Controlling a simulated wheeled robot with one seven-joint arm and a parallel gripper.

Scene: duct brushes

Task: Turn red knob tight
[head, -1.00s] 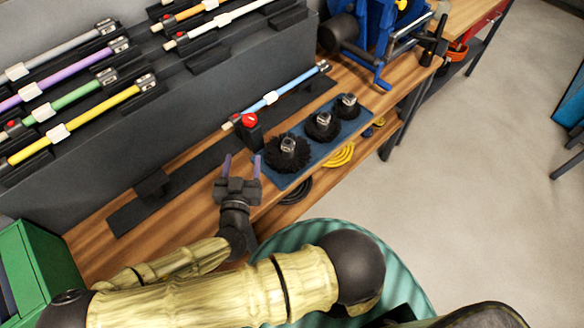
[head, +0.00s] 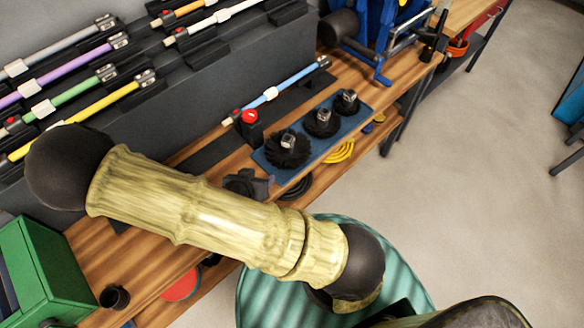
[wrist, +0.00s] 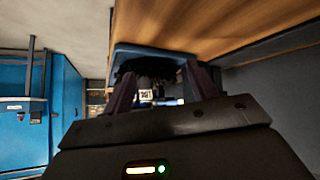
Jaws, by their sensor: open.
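The red knob (head: 249,116) sits on top of a small black clamp block (head: 250,132) on the wooden bench. A light blue rod (head: 285,84) lies at the block and runs up to the right. My gripper (head: 248,182) is below the knob in the head view, apart from it, and largely hidden behind my own arm. In the wrist view my gripper (wrist: 163,88) has its two fingers spread with a gap between them and nothing held. The red knob does not show in the wrist view.
Black round brushes (head: 288,150) stand on a blue mat (head: 270,162) right of the knob; a brush (wrist: 150,72) also shows beyond my fingers. A dark rack with coloured rods (head: 90,108) stands behind. A green box (head: 45,270) is at lower left.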

